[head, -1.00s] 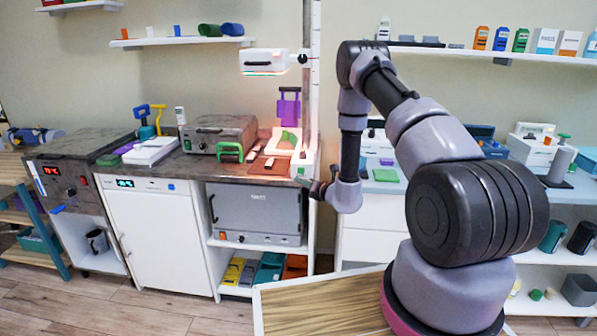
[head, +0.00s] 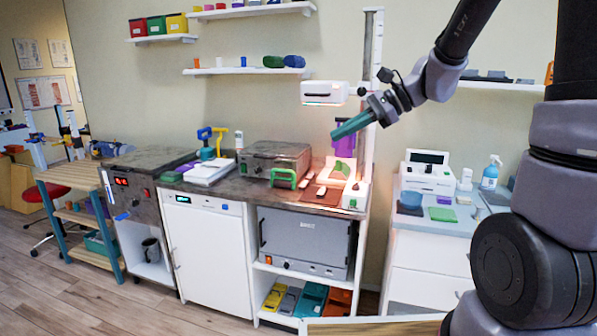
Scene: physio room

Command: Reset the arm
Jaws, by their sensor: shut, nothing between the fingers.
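My arm reaches in from the upper right in the head view. My gripper (head: 338,132) points left and slightly down, with its long teal fingers together and nothing held. It appears in the air in front of the wall, over the right part of the dark counter (head: 230,183). In the picture it lies just below the white lamp head (head: 323,93) and overlaps the purple item (head: 345,140) behind it. I cannot tell the exact distance to either.
A white post (head: 372,60) stands close to my gripper. A metal box (head: 275,160) with a green handle sits on the counter. On the right, a white cabinet (head: 430,270) carries a white device (head: 428,172) and a spray bottle (head: 491,172). Floor at the lower left is clear.

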